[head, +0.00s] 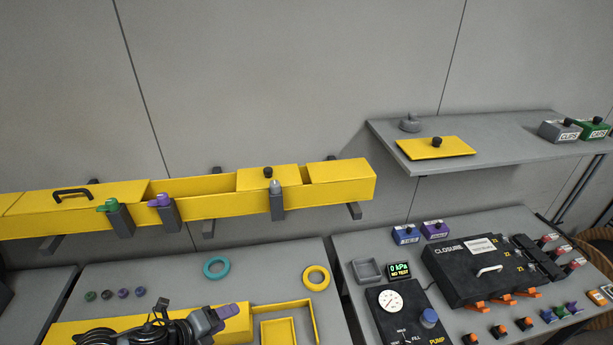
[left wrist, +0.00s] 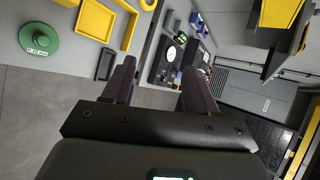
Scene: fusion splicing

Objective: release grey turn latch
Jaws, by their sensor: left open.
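The grey turn latch (head: 275,187) sits on top of a dark grey post at the front of the yellow trough (head: 220,208), near the yellow lid with a black knob (head: 268,172). Its knob looks upright. A green latch (head: 108,206) and a purple latch (head: 160,200) sit on similar posts further left. My left gripper (head: 228,311) is low at the bottom of the head view, below and left of the grey latch and apart from it. In the left wrist view its two fingers (left wrist: 159,72) are spread with nothing between them. I cannot identify the grey latch in that view. My right gripper does not show.
A teal ring (head: 216,268) and a yellow ring (head: 316,278) lie on the grey bench. Yellow trays (head: 258,328) stand beside my left gripper. The black closure box (head: 470,265) and pump unit (head: 385,318) stand to the right. A grey shelf (head: 480,140) juts out at upper right.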

